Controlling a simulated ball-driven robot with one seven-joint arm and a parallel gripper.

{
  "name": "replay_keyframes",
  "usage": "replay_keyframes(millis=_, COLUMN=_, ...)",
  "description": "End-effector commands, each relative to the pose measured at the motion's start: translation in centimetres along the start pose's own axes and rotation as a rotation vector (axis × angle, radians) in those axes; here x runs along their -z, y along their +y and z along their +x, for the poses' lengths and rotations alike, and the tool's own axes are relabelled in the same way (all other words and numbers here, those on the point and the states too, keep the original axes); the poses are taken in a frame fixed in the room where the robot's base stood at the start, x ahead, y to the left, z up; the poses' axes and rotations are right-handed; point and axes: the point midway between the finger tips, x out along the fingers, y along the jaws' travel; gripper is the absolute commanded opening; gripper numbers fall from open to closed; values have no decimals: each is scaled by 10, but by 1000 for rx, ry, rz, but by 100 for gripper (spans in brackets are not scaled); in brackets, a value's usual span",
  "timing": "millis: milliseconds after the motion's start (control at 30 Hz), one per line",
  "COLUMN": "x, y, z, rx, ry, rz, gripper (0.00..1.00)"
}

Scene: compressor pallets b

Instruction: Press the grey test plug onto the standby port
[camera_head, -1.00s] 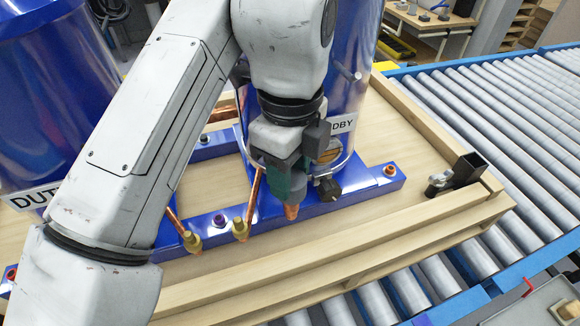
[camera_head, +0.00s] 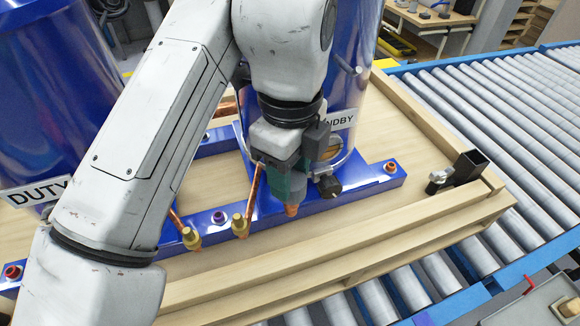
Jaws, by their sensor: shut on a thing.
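My gripper (camera_head: 292,184) hangs in front of the blue standby compressor (camera_head: 345,90). Its jaws are shut on a grey piece, which looks like the test plug (camera_head: 296,187). A short copper tip (camera_head: 291,210) shows directly below the plug, above the blue base rail. I cannot tell whether it belongs to the plug or to something behind it. Two copper pipes with brass ends (camera_head: 241,226) (camera_head: 193,238) stand to the left of the plug. The standby label (camera_head: 337,120) is partly covered by my wrist. The standby port is not clearly seen and may be hidden by my gripper.
A dark round fitting (camera_head: 328,186) sits close to the right of my gripper. The duty compressor (camera_head: 50,100) stands at left. A black square tube (camera_head: 469,166) and a metal piece (camera_head: 438,181) lie at the pallet's right corner. A roller conveyor (camera_head: 500,130) runs beyond.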

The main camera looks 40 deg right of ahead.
Motion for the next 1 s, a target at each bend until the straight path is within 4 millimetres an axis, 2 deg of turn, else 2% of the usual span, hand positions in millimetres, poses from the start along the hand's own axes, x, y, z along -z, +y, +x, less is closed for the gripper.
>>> replay_keyframes(millis=767, x=0, y=0, z=18, rx=0, ry=0, rz=0, gripper=16)
replay_keyframes(millis=800, x=0, y=0, z=17, rx=0, ry=0, rz=0, gripper=47)
replay_keyframes(millis=1000, x=0, y=0, z=17, rx=0, ry=0, rz=0, gripper=66)
